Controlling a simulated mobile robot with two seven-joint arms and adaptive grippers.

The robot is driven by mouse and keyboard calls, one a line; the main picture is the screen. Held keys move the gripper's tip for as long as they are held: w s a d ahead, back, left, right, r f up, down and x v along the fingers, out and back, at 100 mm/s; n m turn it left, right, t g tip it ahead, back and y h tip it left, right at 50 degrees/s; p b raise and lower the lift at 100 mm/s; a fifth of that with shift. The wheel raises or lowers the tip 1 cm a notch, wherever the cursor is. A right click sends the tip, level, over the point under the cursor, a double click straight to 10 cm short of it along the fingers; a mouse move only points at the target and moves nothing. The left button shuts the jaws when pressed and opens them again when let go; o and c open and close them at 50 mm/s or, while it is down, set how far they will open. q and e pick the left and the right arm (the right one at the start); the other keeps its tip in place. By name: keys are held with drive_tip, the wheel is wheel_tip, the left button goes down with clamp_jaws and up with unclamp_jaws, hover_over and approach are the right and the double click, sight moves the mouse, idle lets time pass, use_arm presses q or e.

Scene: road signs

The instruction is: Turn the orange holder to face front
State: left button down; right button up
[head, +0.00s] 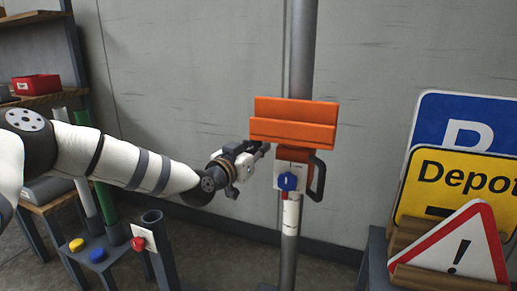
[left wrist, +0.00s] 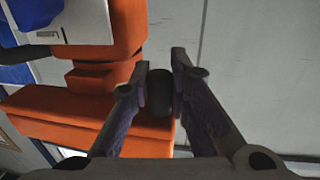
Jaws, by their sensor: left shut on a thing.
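The orange holder (head: 293,123), a ledged tray, is mounted on an upright grey pole (head: 302,45). Its broad ledged side shows in the head view. Below it is a white plate with a blue knob (head: 287,181), and a black loop handle (head: 318,178) stands to the right. My left gripper (head: 262,151) is at the holder's lower left. In the left wrist view, its fingers (left wrist: 158,78) are closed on a dark rounded knob (left wrist: 160,95) beside the orange holder (left wrist: 70,115). How the knob joins the holder is hidden. My right gripper is not in view.
At right, a blue parking sign (head: 462,120), a yellow Depot sign (head: 465,180) and a red-edged warning triangle (head: 460,250) stand in a rack. At left are a low stand with coloured buttons (head: 97,255) and shelves with a red box (head: 36,84). The wall behind is bare.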

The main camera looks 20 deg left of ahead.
use_arm(q)
drive_tip(key=shift+a, duration=0.1)
drive_tip(key=c, duration=1.5)
unclamp_jaws()
drive_tip(key=s, duration=0.4)
drive_tip(key=s+a, duration=0.1)
drive_tip(key=s, duration=0.7)
drive_tip(key=shift+a, duration=0.25)
